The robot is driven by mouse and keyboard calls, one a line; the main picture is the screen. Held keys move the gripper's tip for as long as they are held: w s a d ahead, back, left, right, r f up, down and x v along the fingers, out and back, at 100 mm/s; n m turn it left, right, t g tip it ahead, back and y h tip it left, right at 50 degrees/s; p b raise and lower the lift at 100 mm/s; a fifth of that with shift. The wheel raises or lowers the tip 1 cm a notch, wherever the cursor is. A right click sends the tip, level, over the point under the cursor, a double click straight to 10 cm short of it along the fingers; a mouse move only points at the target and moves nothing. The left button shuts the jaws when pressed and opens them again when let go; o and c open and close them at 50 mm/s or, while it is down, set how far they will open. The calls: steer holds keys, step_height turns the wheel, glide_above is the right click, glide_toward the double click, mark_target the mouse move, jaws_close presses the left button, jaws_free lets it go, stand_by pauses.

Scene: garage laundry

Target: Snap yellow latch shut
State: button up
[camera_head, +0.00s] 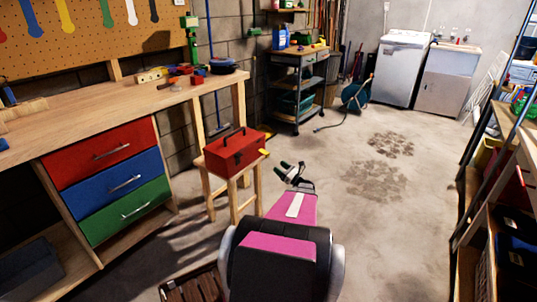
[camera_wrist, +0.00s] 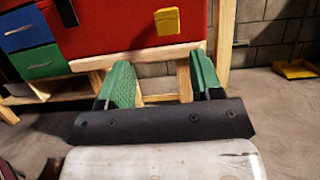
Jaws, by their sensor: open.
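A red toolbox (camera_head: 235,152) with a dark handle on top sits on a small wooden stool (camera_head: 222,189). The yellow latch (camera_head: 264,152) shows at the toolbox's right side and seems to stick outward there. In the wrist view the yellow latch (camera_wrist: 166,21) is on the red face of the toolbox (camera_wrist: 110,22), near the top of the picture. My gripper (camera_head: 291,168) is to the right of the toolbox. In the wrist view my gripper (camera_wrist: 163,80) has its green fingertips spread apart, below the latch and in front of the stool's edge, with nothing between them.
A workbench (camera_head: 110,103) with red, blue and green drawers stands at the left, close to the stool. A shelf rack (camera_head: 490,160) lines the right side. The concrete floor between is clear. A yellow dustpan-like object (camera_wrist: 297,69) lies on the floor.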

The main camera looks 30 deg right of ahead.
mark_target(268, 155)
steer(key=shift+m+t+h, duration=0.3)
steer(key=x, duration=1)
steer(key=shift+w+d+r, duration=0.15)
steer(key=shift+w+d, duration=0.1)
steer(key=shift+d, duration=0.05)
steer(key=c, duration=0.9)
